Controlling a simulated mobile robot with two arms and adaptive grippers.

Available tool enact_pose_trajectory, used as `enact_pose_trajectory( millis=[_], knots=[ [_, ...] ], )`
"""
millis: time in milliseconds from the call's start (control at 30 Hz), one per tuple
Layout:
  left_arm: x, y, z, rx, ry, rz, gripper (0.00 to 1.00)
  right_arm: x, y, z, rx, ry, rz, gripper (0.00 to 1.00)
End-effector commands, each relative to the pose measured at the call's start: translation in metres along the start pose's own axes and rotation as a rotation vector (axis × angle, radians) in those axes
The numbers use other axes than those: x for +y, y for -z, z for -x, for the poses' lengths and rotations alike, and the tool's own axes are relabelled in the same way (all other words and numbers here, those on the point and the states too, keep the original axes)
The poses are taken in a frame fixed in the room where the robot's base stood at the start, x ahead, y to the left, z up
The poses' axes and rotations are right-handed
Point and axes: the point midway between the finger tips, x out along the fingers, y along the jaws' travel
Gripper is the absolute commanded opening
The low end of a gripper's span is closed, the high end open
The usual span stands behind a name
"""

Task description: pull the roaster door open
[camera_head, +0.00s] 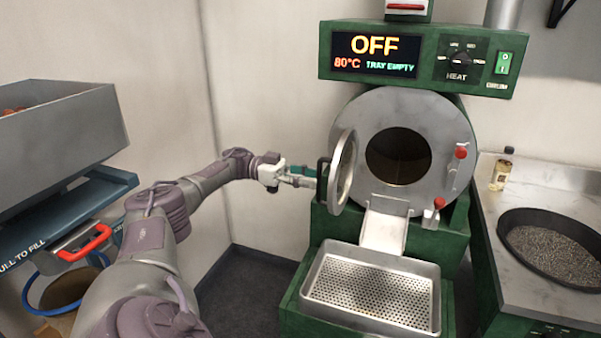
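The green roaster (327,232) stands in the middle with a grey round drum front (374,116). Its round metal door (347,170) stands swung out to the left, seen nearly edge-on, and the dark drum opening (398,157) shows. A dark handle (322,180) is on the door's left side. My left gripper (312,177) is at this handle, its fingers pointing right. The fingers are small and partly merge with the handle, so I cannot tell whether they close on it. My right gripper is not in view.
A perforated metal tray (370,289) sits below the chute (384,232). The panel (375,55) reads OFF, 80°C, TRAY EMPTY. Red-knobbed levers (461,153) are right of the opening. A counter with a dark pan (548,272) and bottle (502,170) is right; a hopper (60,135) is left.

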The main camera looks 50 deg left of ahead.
Motion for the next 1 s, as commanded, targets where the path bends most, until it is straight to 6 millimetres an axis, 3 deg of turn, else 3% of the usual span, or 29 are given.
enact_pose_trajectory(
  millis=[133,333,1000],
  knots=[
    [-0.001,0.001,0.024,0.003,0.004,-0.001,0.39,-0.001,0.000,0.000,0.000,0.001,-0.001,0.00],
    [-0.001,0.001,0.041,0.002,0.002,-0.002,0.39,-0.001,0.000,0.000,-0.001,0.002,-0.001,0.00],
    [0.000,0.000,0.046,0.001,0.000,0.000,0.39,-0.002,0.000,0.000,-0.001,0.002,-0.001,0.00]
  ],
)
